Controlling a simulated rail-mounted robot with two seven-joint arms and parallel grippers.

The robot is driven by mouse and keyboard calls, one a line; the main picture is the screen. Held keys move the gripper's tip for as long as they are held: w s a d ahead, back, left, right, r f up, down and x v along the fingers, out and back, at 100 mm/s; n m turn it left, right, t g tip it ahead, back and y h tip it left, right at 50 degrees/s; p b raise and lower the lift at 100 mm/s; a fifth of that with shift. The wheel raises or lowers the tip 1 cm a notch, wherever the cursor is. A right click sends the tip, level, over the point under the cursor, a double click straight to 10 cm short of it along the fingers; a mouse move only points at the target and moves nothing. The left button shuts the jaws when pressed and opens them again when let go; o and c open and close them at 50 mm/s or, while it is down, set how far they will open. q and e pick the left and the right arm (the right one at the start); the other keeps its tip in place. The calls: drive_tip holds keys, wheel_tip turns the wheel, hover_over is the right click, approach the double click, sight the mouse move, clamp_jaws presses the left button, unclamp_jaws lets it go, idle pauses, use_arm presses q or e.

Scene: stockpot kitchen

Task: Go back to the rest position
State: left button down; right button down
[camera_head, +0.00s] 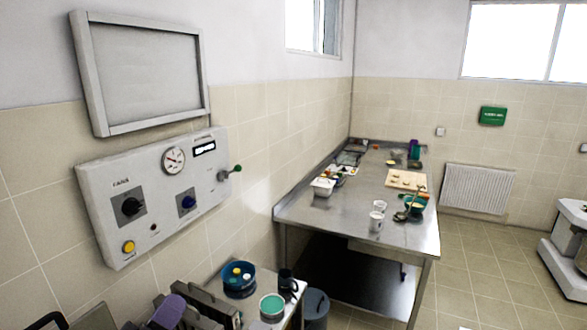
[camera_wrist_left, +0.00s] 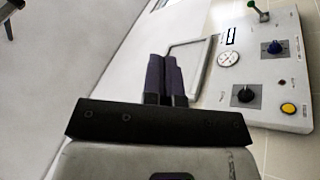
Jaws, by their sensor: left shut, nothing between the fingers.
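My left gripper (camera_head: 168,309) is at the bottom left of the head view, below the wall control panel (camera_head: 155,195) and partly cut off by the picture edge. In the left wrist view its two dark purple fingers (camera_wrist_left: 165,77) lie side by side, shut with nothing between them. They are apart from the panel (camera_wrist_left: 262,70), which shows tilted at the right of that view. My right gripper is not in view.
A small table with a blue pot (camera_head: 239,279), a dark mug (camera_head: 287,281) and a green-topped container (camera_head: 272,306) stands right of my left gripper. A grey bin (camera_head: 316,306) is beside it. A steel worktable (camera_head: 340,212) holds cups and other items.

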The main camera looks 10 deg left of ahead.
use_arm(q)
drive_tip(key=s+d+f+m+g+y+p, duration=0.1)
drive_tip(key=s+f+m+g+y, duration=0.15)
drive_tip(key=f+g, duration=0.4)
drive_tip(key=s+d+f+m+g+y+p, duration=0.1)
drive_tip(key=s+d+f+m+g+y, duration=0.2)
drive_tip(key=f, duration=0.6)
drive_tip(key=s+f+g+p, duration=0.1)
drive_tip(key=s+f+g, duration=0.2)
drive_tip(key=s+f, duration=0.2)
drive_tip(key=s+f+m+g+p, duration=0.1)
drive_tip(key=s+f, duration=0.4)
drive_tip(key=s, duration=0.6)
drive_tip(key=s+f+m+g+p, duration=0.1)
drive_tip(key=s+f+g+p, duration=0.2)
drive_tip(key=s, duration=0.5)
wheel_tip(320, 180, down, 2)
drive_tip(key=shift+s+g+y, duration=0.25)
drive_tip(key=shift+g+y, duration=0.2)
drive_tip(key=shift+g, duration=0.4)
